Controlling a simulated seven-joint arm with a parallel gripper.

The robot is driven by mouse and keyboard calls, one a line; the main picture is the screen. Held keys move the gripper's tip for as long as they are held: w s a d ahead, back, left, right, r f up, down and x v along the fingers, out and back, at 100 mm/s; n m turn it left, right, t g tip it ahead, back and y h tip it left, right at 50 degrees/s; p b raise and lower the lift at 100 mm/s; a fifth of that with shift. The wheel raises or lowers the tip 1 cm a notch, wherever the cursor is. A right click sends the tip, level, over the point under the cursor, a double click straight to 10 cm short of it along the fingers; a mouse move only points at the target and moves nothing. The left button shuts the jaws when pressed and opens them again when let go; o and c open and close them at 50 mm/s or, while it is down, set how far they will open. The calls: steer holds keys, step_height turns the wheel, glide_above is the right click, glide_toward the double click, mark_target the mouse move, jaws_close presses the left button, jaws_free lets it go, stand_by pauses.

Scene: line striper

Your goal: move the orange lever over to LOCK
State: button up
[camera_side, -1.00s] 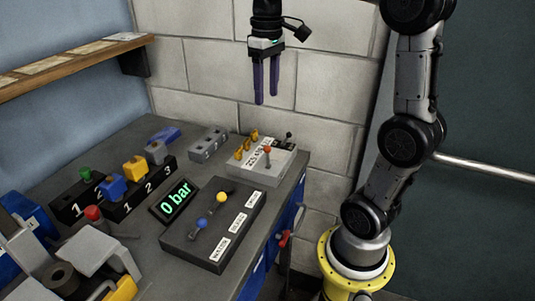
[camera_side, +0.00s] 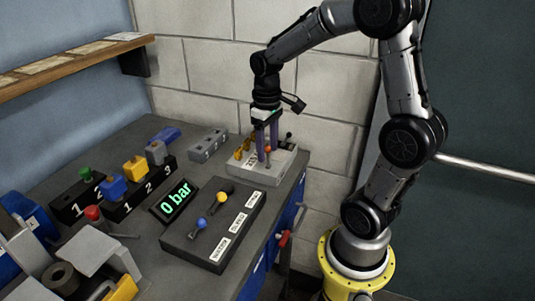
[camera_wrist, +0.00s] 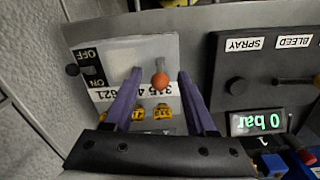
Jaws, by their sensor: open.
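The orange lever (camera_side: 268,150), a ball knob on a short stem, stands on a light grey box (camera_side: 265,176) at the back of the bench. My gripper (camera_side: 267,156) points down over this box, open and empty. In the wrist view the orange knob (camera_wrist: 160,81) shows between the two purple fingers (camera_wrist: 160,74), with a gap on each side. I cannot tell whether the fingertips reach down past the knob. I cannot read a LOCK label. The plate carries a number strip, partly hidden by the fingers.
On the same box are a black-knobbed lever (camera_wrist: 72,69) beside OFF and ON labels, and several amber pieces (camera_wrist: 137,112). In front lies a dark panel (camera_side: 190,245) with yellow and blue knobs. A display (camera_side: 174,200) reads 0 bar. A wall stands close behind.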

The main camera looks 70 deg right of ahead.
mark_target(268, 157)
steer(key=shift+f, duration=1.25)
jaws_close()
